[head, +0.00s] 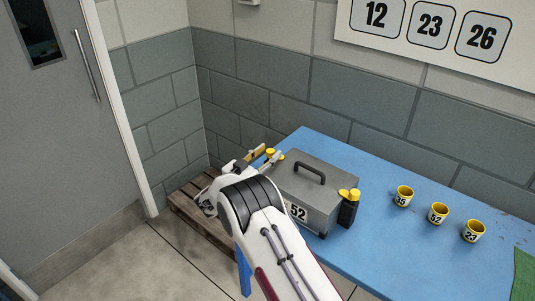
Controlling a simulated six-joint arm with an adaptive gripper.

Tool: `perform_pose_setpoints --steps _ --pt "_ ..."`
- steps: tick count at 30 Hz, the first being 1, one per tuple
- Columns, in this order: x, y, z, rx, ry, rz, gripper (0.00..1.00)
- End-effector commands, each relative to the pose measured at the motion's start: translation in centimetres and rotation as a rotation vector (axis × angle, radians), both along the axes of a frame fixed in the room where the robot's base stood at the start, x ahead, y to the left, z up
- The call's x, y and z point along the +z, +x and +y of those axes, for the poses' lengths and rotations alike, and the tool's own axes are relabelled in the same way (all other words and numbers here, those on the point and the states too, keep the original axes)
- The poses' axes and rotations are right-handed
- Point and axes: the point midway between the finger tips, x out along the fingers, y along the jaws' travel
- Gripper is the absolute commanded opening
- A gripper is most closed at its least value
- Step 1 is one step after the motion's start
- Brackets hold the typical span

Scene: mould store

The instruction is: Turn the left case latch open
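The grey case (330,187) stands on the blue table, with a dark carry handle on its lid and a plate reading 52 on its front. A yellow piece (270,153), apparently the left latch, shows at the case's far left end. A black fitting with a yellow top (348,208) is at its right end. My gripper (273,152) is mostly hidden behind my white arm. Its two fingers poke out apart, seemingly on either side of the left yellow piece. Whether they touch it, and how the latch is turned, I cannot make out.
Three yellow-rimmed numbered cups (438,213) stand on the blue table (400,260) to the right. A green mat (524,275) lies at the right edge. A wooden pallet (187,207) is on the floor at left. A block wall rises close behind the table.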

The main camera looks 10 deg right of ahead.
Motion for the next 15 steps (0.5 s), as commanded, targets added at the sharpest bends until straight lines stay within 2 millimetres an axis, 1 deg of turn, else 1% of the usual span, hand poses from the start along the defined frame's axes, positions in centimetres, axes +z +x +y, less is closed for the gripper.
perform_pose_setpoints --steps 10,11,12,15 --pt "0.00 0.22 -0.20 0.000 0.000 0.000 0.38" --pt "0.00 0.22 -0.21 0.000 0.000 0.000 0.35" --pt "0.00 0.22 -0.21 0.000 0.000 0.000 0.25" --pt "0.00 0.22 -0.21 0.000 0.000 0.000 0.00"
